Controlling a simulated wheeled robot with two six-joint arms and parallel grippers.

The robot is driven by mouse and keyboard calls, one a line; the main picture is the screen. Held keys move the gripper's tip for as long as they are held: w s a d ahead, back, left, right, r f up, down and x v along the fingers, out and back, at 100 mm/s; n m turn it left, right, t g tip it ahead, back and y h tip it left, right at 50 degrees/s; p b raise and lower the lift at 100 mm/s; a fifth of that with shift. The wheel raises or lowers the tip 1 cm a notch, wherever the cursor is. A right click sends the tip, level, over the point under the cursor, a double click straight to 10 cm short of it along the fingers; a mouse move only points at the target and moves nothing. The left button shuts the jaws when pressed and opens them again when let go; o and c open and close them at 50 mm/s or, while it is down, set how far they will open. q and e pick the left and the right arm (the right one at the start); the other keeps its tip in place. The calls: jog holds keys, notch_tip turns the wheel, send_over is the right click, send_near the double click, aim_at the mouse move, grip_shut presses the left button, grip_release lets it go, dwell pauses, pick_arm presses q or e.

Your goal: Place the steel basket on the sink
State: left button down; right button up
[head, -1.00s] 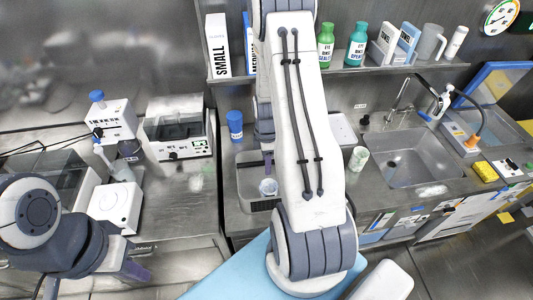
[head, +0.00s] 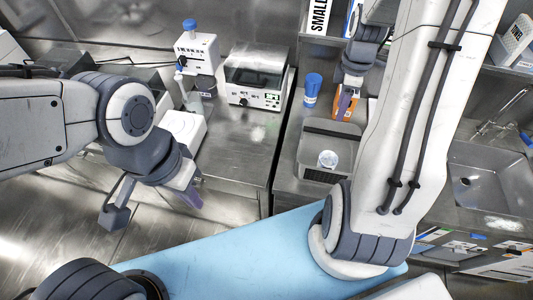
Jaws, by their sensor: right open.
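The steel basket (head: 315,128) is a grey rectangular open container on the counter right of centre, with a round clear-white item (head: 328,159) in its front part. The steel sink (head: 508,190) is at the right edge, partly hidden by my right arm. My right gripper (head: 347,92) hangs behind the basket's back right corner, at an orange and white item (head: 345,104); its fingers are hard to make out, and it holds nothing I can see clearly. My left gripper (head: 189,194) is at the left, over the floor, away from the basket; its jaw opening cannot be made out.
A blue-capped bottle (head: 312,88) stands behind the basket on the left. A white instrument (head: 257,76) and a white boxy device (head: 197,50) are on the left counter. A light blue surface (head: 250,250) lies in front.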

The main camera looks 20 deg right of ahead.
jog(key=s+a+r+m, duration=0.1)
jog(key=a+r, duration=0.2)
jog(key=a, duration=0.7)
jog(key=s+a+r+m, duration=0.1)
jog(key=s+a+r, duration=0.1)
jog(key=a, duration=0.8)
jog(key=s+a+r+m+y, duration=0.1)
jog(key=s+a+r+m, duration=0.1)
jog(key=s+a, duration=0.8)
jog(key=s, duration=0.4)
jog(key=shift+s+a+r, duration=0.2)
jog(key=shift+a+r, duration=0.1)
jog(key=shift+a, duration=0.05)
jog(key=shift+f+b, duration=0.45)
jog(key=shift+b, duration=0.05)
